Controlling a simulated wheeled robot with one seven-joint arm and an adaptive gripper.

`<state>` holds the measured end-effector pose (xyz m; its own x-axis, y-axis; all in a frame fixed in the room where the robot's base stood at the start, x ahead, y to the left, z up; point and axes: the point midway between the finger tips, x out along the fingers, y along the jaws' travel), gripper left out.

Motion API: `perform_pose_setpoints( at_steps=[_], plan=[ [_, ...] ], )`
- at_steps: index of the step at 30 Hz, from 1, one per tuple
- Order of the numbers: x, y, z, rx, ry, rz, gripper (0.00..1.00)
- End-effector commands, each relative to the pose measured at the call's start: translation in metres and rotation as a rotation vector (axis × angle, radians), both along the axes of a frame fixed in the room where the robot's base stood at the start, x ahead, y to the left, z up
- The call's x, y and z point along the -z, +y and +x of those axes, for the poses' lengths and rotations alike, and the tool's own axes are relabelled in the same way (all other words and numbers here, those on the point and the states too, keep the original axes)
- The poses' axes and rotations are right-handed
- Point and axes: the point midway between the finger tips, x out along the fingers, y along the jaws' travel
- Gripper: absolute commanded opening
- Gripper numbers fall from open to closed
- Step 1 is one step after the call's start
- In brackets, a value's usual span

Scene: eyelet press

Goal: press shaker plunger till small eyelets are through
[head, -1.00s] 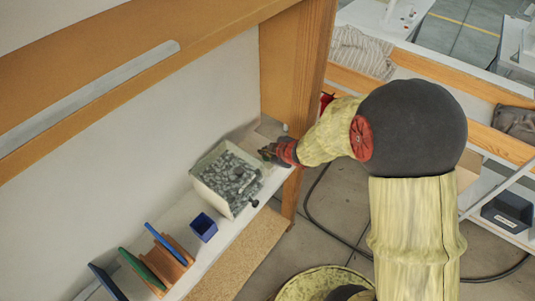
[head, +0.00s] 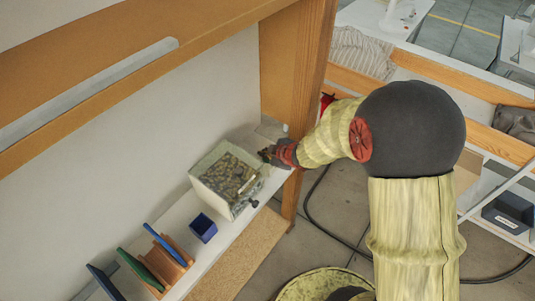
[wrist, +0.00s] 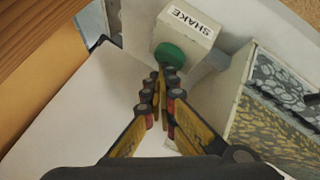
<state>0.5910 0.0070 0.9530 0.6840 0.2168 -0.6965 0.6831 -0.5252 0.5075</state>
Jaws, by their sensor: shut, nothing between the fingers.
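A white box labelled SHAKE (wrist: 187,27) carries a round green plunger (wrist: 172,55) on its near face in the wrist view. My gripper (wrist: 164,69) is shut and empty, its fingertips at the plunger's lower edge; I cannot tell whether they press it. In the head view my gripper (head: 268,154) is at the right end of the shelf, beside the eyelet box (head: 214,196). That pale box holds a mottled grey and brown-yellow mass of eyelets (head: 234,173); single eyelets are too small to tell. The box also shows in the wrist view (wrist: 240,82), right of my fingers.
A small blue bin (head: 203,228) stands left of the eyelet box on the shelf. A rack with blue and green plates (head: 157,265) is further left. A wooden post (head: 300,75) rises close behind my gripper. The white surface left of my fingers is clear.

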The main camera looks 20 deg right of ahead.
Motion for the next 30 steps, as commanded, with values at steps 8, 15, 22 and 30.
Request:
perform_pose_setpoints(
  at_steps=[8,15,22,30],
  plan=[
    [-0.004,0.000,-0.001,0.000,0.001,0.000,0.00],
    [-0.017,0.000,-0.001,-0.001,0.002,0.000,0.00],
    [-0.030,0.000,0.000,0.000,0.001,0.000,0.00],
    [-0.033,0.000,0.000,0.000,0.001,0.000,0.00]
  ],
)
